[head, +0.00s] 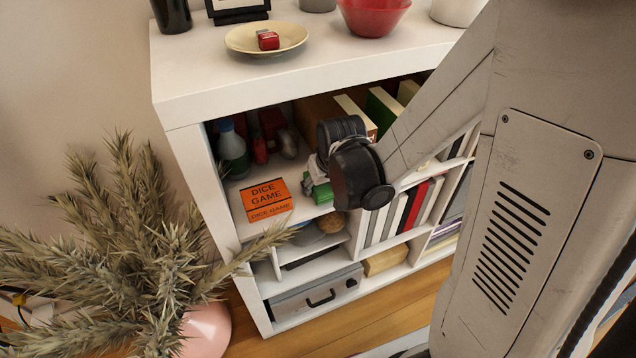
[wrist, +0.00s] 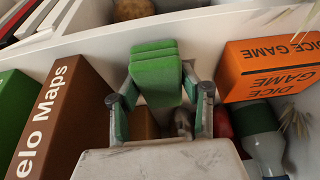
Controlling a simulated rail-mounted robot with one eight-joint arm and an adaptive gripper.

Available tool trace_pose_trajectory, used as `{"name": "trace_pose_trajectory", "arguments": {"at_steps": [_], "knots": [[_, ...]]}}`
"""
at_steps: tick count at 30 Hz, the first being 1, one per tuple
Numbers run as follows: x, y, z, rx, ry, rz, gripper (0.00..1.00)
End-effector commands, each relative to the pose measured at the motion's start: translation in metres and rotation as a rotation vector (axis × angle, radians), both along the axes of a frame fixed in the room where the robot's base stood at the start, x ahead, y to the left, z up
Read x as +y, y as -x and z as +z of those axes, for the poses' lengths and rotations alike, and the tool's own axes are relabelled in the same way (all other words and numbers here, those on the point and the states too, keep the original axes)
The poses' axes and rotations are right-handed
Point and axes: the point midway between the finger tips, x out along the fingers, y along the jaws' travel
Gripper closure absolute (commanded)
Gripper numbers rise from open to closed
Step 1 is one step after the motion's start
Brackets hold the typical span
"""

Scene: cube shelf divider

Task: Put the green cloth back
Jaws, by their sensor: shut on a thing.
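The green cloth (wrist: 155,77) is a folded, layered block between my gripper's two fingers (wrist: 160,100) in the wrist view. My gripper is shut on it. In the head view the green cloth (head: 322,192) shows partly, at the front of the upper shelf compartment, right of the orange dice game box. My dark wrist joint (head: 357,175) hides most of my gripper there. I cannot tell whether the cloth touches the shelf board.
The orange dice game box (head: 267,201) and a green bottle (head: 232,150) are at the compartment's left. Books (head: 385,108) stand to the right; a brown "Maps" book (wrist: 62,120) is close to my gripper. A spiky plant (head: 150,235) stands left of the white shelf (head: 200,95).

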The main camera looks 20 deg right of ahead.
Motion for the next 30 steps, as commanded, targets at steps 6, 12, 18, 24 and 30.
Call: {"name": "trace_pose_trajectory", "arguments": {"at_steps": [6,12,18,24,30], "knots": [[0.000,0.000,0.000,0.000,0.000,0.000,0.99],[0.000,0.000,-0.003,0.000,0.000,0.000,0.57],[0.000,0.000,-0.003,0.000,0.000,0.000,0.42],[0.000,0.000,-0.002,0.000,0.000,0.000,0.42],[0.000,0.004,0.011,0.000,0.000,0.000,0.42]]}}
